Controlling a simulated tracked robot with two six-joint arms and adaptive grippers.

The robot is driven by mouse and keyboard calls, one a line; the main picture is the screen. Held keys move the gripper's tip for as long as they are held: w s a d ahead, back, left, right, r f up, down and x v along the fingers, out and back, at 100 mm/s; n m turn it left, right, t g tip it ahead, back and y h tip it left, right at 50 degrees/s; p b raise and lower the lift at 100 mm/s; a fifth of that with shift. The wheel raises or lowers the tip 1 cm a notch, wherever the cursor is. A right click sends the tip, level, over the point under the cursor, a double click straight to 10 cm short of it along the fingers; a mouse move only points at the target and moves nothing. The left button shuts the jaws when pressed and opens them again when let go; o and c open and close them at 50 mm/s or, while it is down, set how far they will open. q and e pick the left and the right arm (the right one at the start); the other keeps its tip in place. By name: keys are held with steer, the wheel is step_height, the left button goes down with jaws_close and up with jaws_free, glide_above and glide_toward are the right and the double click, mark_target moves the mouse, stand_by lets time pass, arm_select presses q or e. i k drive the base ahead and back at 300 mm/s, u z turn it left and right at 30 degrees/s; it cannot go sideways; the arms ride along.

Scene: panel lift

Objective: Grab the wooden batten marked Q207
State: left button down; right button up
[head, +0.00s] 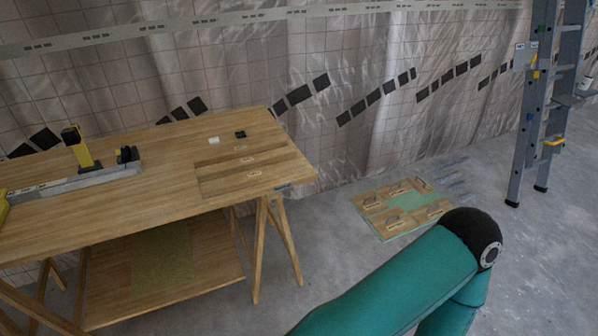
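Several flat wooden battens (225,171) lie side by side on the right end of the wooden workbench (130,200). They carry small pale labels (254,173), too small to read, so I cannot tell which one is Q207. The battens are close in colour to the bench top and hard to separate from it. More labelled wooden pieces (373,204) lie on a light green panel (404,199) on the floor. Neither of my grippers is in view. Only a teal arm of mine shows at the bottom right.
A yellow and black tool (80,148) and a grey rail (70,184) occupy the bench's left part. A small white block (214,140) and a black block (240,134) lie near its back edge. A stepladder (535,120) stands at right. The floor between is mostly clear.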

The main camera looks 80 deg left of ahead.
mark_target(245, 181)
steer(key=z, duration=0.2)
steer(key=i, duration=0.85)
steer(key=u, duration=1.75)
steer(key=i, duration=0.25)
steer(key=u, duration=2.35)
steer(key=k, duration=0.4)
steer(key=u, duration=0.45)
steer(key=i, duration=1.45)
steer(key=z, duration=0.4)
